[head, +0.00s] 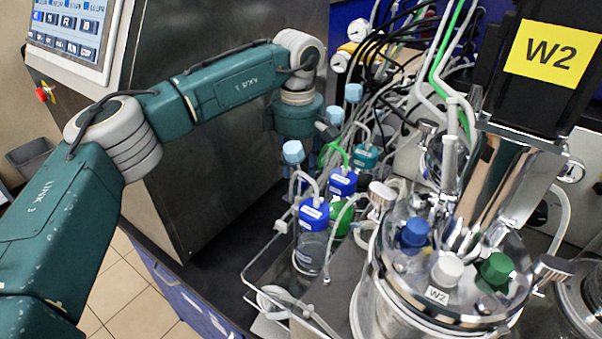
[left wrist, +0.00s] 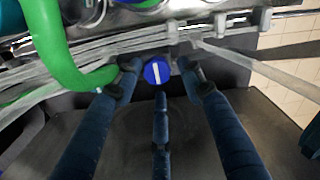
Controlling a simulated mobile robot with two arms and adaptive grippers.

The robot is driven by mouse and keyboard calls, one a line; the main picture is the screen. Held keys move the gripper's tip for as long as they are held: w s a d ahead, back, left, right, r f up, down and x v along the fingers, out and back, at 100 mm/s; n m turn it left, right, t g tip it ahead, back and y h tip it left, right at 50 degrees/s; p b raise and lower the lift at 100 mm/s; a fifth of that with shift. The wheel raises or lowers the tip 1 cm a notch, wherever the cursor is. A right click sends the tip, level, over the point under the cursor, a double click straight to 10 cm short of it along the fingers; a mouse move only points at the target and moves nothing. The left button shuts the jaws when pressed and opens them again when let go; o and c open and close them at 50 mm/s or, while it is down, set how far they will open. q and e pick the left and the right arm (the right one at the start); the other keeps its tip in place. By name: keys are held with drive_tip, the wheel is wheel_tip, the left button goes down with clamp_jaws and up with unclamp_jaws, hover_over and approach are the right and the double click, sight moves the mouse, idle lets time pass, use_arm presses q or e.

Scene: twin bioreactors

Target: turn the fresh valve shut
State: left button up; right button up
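A round blue knob with a white bar (left wrist: 157,72), which looks like the fresh valve, shows in the left wrist view. Its white bar stands about upright in that picture. My left gripper (left wrist: 159,72) is open, with dark blue fingers to the left, right and below the knob. Gaps show between the side fingertips and the knob, and I see no clear contact. In the head view my left arm reaches in behind the bottles. My right gripper is in neither view.
A thick green hose (left wrist: 58,45) runs close to the left finger. Clear tubes (left wrist: 100,55) pass behind the fingertips. In the head view, blue-capped bottles (head: 313,235) and the W2 glass vessel (head: 370,311) stand right of my arm. A steel cabinet (head: 165,185) stands behind it.

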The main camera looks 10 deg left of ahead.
use_arm(q)
drive_tip(key=shift+a, duration=0.15)
drive_tip(key=shift+d+r, duration=0.2)
wheel_tip(320, 180, up, 12)
drive_tip(key=shift+a+f, duration=0.15)
drive_tip(key=shift+a, duration=0.05)
idle(0.4)
